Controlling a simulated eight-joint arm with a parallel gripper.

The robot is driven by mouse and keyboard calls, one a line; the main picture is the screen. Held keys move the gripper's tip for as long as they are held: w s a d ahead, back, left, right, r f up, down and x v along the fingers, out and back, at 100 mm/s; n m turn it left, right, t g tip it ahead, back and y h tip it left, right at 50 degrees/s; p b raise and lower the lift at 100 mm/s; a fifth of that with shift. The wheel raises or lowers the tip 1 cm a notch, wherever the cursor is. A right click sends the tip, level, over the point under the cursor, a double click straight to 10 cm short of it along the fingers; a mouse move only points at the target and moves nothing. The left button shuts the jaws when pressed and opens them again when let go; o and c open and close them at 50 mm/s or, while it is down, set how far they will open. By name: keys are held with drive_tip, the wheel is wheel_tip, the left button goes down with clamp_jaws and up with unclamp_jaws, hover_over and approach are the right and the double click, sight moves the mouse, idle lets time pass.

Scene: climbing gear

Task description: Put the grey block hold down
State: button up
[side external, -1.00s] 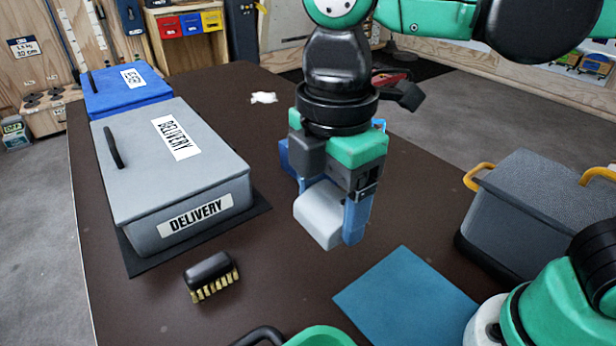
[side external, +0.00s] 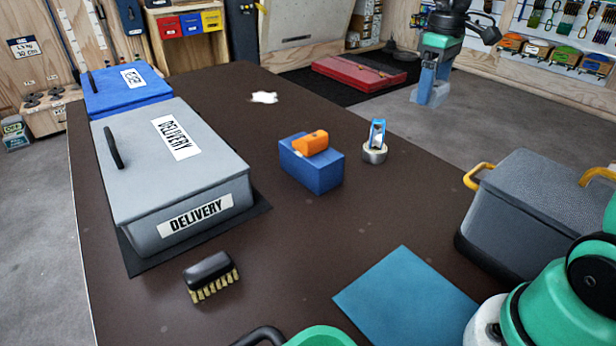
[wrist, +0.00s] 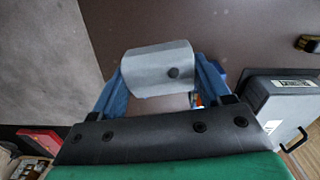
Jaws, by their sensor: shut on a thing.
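The grey block hold (wrist: 158,68) is a pale rounded block with a dark bolt hole. In the wrist view it sits between the two blue fingers of my gripper (wrist: 162,82), which are shut on it. In the side view my gripper (side external: 431,90) is small and far off at the upper right, pointing down. The held block is hard to tell from the fingers there. It shows beyond the table's right edge in that picture, against the grey floor. In the wrist view, brown tabletop shows behind the block and grey floor to its left.
On the brown table (side external: 290,245) are a grey lidded DELIVERY box (side external: 130,195), a blue box (side external: 125,95), a brush (side external: 211,275), a blue block (side external: 310,172) with an orange piece (side external: 310,143), a tape roll (side external: 374,153) and a teal sheet (side external: 405,298). A grey crate (side external: 535,215) stands right.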

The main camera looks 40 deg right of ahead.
drive_tip(key=m, duration=0.2)
hover_over(423, 189)
wheel_tip(423, 189, down, 16)
drive_tip(key=shift+f, duration=2.05)
drive_tip(key=shift+f, duration=0.15)
drive_tip(key=o, duration=1.2)
drive_tip(key=shift+o, duration=0.2)
